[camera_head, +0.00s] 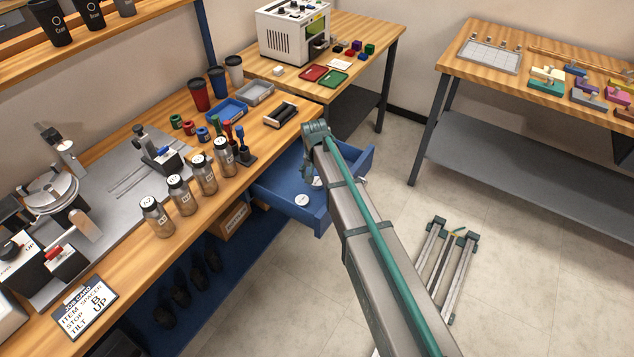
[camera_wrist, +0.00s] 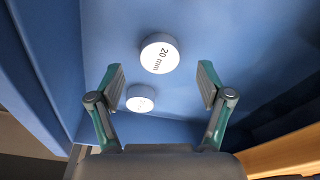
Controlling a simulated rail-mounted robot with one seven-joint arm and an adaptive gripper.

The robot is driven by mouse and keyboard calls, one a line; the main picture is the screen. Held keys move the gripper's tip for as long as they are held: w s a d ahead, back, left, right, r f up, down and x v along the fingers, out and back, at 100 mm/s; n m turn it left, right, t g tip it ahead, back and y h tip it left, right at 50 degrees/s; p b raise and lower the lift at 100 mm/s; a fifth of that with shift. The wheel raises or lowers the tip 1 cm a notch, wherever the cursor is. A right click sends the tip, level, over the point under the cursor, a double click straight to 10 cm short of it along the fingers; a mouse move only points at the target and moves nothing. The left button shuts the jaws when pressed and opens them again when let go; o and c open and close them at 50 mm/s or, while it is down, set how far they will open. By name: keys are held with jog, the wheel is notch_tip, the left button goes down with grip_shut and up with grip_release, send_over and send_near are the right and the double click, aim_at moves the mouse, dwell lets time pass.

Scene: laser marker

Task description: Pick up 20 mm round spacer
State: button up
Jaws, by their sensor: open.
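A white round spacer marked "20 mm" (camera_wrist: 160,53) lies flat in the open blue drawer (camera_wrist: 215,30). In the wrist view it sits just beyond and between my open fingertips, apart from both. A smaller-looking white disc (camera_wrist: 140,100) with a faint, unreadable label lies nearer, between the fingers. My gripper (camera_wrist: 161,80) is open and empty above the drawer. In the head view my gripper (camera_head: 308,171) hangs over the drawer (camera_head: 352,172). Two white discs show there, one in the clear (camera_head: 302,200) and one partly hidden by my arm (camera_head: 317,183); I cannot tell which is 20 mm.
The wooden workbench (camera_head: 284,135) beside the drawer holds several bottles, cups and a black roller-like item (camera_head: 281,114). Another wooden table (camera_head: 450,65) stands at right, with a floor frame (camera_head: 445,262) below. Open floor lies between.

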aim_at(317, 181)
jog(key=shift+w+f+p, duration=0.15)
jog(key=shift+f, duration=0.65)
jog(key=shift+w+f+p, duration=0.15)
jog(key=shift+f, duration=0.6)
jog(key=c, duration=1.3)
jog(key=shift+o, duration=0.2)
jog(key=shift+r, duration=0.15)
